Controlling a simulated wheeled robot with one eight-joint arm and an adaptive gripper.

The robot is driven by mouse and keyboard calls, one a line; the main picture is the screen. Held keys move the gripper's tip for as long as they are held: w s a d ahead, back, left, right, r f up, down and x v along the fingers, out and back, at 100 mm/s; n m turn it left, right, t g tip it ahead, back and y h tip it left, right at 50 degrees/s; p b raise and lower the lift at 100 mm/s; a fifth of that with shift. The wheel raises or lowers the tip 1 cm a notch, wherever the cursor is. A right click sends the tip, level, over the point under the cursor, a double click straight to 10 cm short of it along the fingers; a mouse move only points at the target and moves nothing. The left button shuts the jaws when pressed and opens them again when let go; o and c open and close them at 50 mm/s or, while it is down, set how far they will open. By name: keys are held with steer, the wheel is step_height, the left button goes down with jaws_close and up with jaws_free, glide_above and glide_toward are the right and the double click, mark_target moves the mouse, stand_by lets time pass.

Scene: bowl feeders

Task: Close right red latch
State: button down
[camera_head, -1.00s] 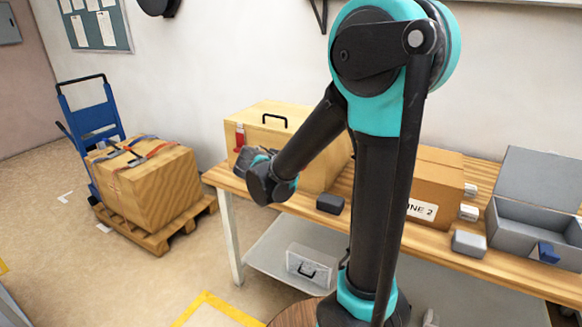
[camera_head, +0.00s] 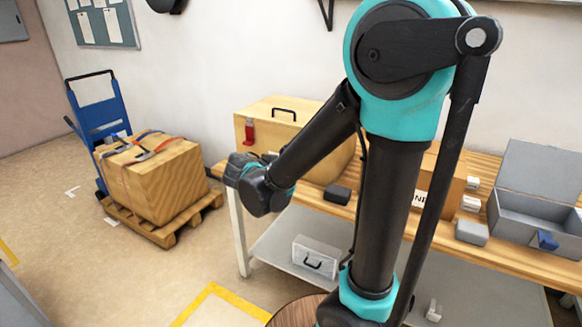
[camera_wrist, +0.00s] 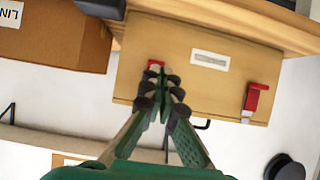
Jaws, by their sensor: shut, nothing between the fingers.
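A wooden box (camera_head: 310,125) with a black top handle (camera_head: 279,114) stands on the workbench. A red latch (camera_head: 249,132) shows at its left front in the head view. In the wrist view the box (camera_wrist: 200,80) appears upside down. That same latch (camera_wrist: 252,100) is at right there, clear of my gripper. The other red latch (camera_wrist: 155,64) is at the box's left in the wrist view, just beyond my fingertips and partly hidden by them. My arm hides it in the head view. My gripper (camera_wrist: 160,78) is shut and empty; contact with the latch cannot be told.
The workbench (camera_head: 400,212) also holds a dark block (camera_head: 338,193), a cardboard box (camera_head: 455,185), a grey block (camera_head: 472,232) and an open grey case (camera_head: 540,205). A strapped crate (camera_head: 160,180) on a pallet stands at left, with free floor before it.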

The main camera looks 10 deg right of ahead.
steer(key=shift+s+a, duration=0.55)
steer(key=shift+s, duration=0.2)
steer(key=shift+s+a, duration=0.55)
steer(key=shift+s, duration=0.2)
steer(key=s+d+f+n+g+y, duration=0.2)
steer(key=s+d+f+n+g, duration=0.15)
steer(key=s+d+f, duration=0.45)
steer(key=s+d+f+n+g+y, duration=0.1)
steer(key=s+f+n+y, duration=0.3)
steer(key=s, duration=0.4)
steer(key=shift+s+d+f+g+y, duration=0.2)
steer(key=shift+f+g+y, duration=0.35)
steer(key=shift+f+y, duration=0.2)
